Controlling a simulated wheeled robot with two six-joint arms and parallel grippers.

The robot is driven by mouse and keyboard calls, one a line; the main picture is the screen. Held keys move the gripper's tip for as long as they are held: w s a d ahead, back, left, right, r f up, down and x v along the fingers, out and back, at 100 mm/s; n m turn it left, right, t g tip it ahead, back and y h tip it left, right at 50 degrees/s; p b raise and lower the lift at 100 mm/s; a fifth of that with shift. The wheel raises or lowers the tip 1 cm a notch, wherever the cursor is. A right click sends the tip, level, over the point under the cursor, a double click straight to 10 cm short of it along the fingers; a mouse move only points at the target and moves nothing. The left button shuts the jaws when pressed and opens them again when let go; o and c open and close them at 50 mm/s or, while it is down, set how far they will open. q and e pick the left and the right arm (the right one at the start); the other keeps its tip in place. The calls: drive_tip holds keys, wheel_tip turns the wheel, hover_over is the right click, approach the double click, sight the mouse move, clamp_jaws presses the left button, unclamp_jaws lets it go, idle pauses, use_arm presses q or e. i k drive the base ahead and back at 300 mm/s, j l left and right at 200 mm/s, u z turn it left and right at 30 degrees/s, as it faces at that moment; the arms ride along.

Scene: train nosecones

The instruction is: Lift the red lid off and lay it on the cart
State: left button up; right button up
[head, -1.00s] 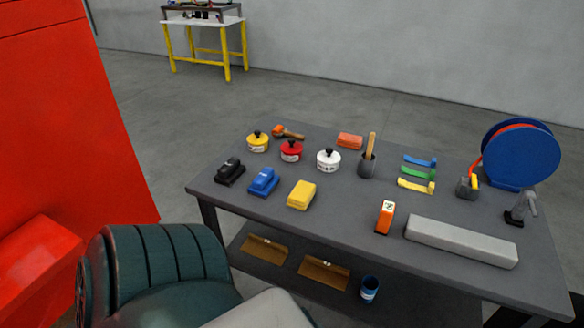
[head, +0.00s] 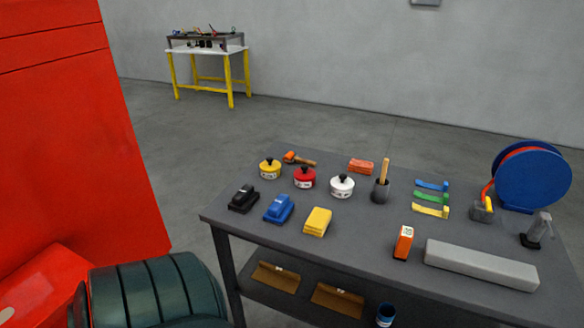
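The red lid (head: 305,174) has a black knob and sits on a small round tin with a white label, on the grey cart (head: 345,238). A tin with a yellow lid (head: 270,166) stands to its left and one with a white lid (head: 342,184) to its right. The three lids look seated on their tins. Neither of my grippers shows in the head view.
Black (head: 243,198), blue (head: 279,208) and yellow (head: 318,221) blocks lie in front of the tins.

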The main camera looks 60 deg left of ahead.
sight(304, 173)
drive_tip(key=k+j+u, duration=0.2)
drive_tip(key=u, duration=1.35)
